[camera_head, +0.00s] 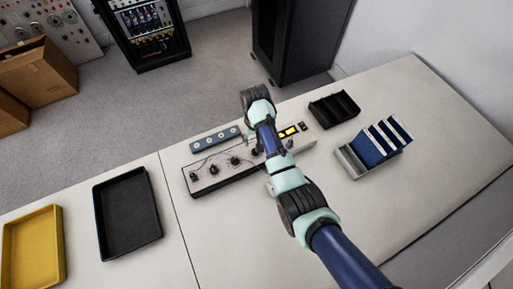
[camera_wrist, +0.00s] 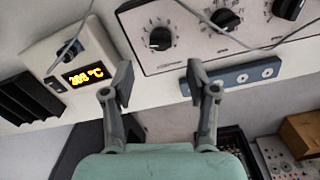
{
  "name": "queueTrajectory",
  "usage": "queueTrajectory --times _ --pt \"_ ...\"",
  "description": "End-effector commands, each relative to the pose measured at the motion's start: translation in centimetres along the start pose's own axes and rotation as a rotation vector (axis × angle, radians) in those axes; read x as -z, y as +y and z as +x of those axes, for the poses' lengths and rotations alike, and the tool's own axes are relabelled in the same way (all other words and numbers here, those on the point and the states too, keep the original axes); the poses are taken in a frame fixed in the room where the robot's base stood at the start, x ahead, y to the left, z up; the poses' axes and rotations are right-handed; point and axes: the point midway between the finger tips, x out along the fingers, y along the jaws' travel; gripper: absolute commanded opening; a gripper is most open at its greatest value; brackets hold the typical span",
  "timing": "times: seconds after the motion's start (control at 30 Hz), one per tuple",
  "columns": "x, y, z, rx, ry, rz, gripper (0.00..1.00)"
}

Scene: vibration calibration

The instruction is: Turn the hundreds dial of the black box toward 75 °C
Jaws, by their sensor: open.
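A long control box with a pale face, dark sides and several black dials (camera_head: 213,169) lies on the table in the head view. In the wrist view its face (camera_wrist: 185,58) fills the top, with one dial (camera_wrist: 160,38) nearest my gripper and others to the right. I cannot tell which is the hundreds dial. A smaller unit with a lit yellow display (camera_wrist: 83,74) stands to the left; it seems to read 205 °C, decimal point unclear. My gripper (camera_wrist: 159,80) is open and empty, its fingertips apart from the dials. In the head view my arm hides part of the box.
A blue-grey strip (camera_head: 215,139) with round sockets lies behind the box. Thin cables cross its face. A black tray (camera_head: 128,212) and yellow tray (camera_head: 34,247) lie left. A black bin (camera_head: 334,109) and a rack with blue plates (camera_head: 352,161) stand right.

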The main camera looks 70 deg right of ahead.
Motion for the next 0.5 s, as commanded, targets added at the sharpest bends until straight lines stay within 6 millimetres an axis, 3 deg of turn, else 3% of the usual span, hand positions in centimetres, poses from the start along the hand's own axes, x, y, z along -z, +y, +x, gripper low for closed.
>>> queueTrajectory --times 0.1,0.3,0.5 --pt "-0.1 0.0 2.6 -0.001 -0.003 -0.001 0.58" --pt "-0.1 -0.1 5.9 0.0 -0.001 -0.002 0.58" --pt "-0.1 -0.1 6.9 0.0 0.001 -0.002 0.58"
